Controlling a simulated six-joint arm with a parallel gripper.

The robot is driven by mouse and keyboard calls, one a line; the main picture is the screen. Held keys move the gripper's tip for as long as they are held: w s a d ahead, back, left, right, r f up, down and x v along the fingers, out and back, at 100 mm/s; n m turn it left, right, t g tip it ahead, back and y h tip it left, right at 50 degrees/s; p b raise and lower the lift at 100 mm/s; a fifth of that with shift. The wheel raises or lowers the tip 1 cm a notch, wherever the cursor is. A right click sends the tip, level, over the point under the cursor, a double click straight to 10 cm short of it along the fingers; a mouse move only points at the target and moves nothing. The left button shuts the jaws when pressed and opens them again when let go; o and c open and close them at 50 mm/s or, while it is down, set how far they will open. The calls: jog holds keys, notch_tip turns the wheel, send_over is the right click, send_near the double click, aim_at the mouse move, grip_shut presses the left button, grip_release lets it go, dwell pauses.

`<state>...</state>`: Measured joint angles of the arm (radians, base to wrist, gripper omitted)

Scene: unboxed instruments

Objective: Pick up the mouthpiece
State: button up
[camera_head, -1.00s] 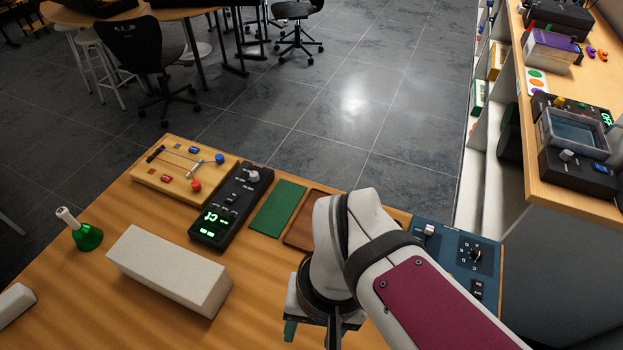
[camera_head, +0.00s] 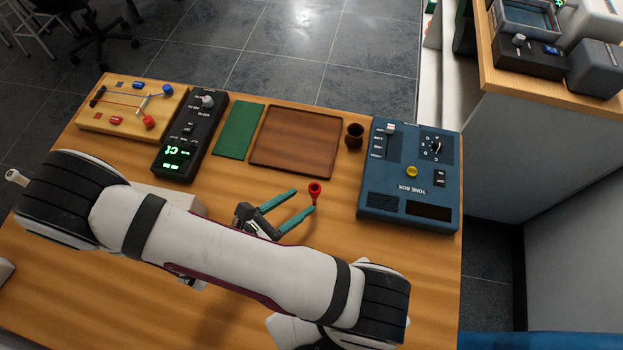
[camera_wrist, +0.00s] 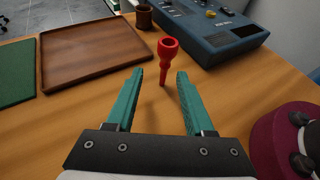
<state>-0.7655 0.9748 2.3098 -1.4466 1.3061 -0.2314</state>
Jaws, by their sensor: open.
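The red mouthpiece (camera_head: 315,189) stands upright on the wooden table, flared end up. It also shows in the wrist view (camera_wrist: 168,60), centred just beyond the fingertips, its lower end lined up in the gap between them. My gripper (camera_head: 302,200) has two green fingers spread apart with nothing held. In the wrist view the gripper (camera_wrist: 160,74) points at the mouthpiece, low over the table. I cannot tell whether a fingertip touches it.
A brown wooden tray (camera_head: 258,160) and a dark brown cup (camera_head: 355,136) lie beyond the mouthpiece. The blue tone box (camera_head: 390,206) stands to its right. A green mat (camera_head: 239,131), a black device (camera_head: 182,158) and a yellow board (camera_head: 87,122) are left. Bare table surrounds the mouthpiece.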

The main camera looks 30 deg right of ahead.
aim_at(323, 196)
jog(key=x, duration=0.9)
jog(key=shift+s+f, duration=0.15)
jog(key=shift+s, duration=0.3)
jog(key=shift+a, duration=0.1)
grip_shut()
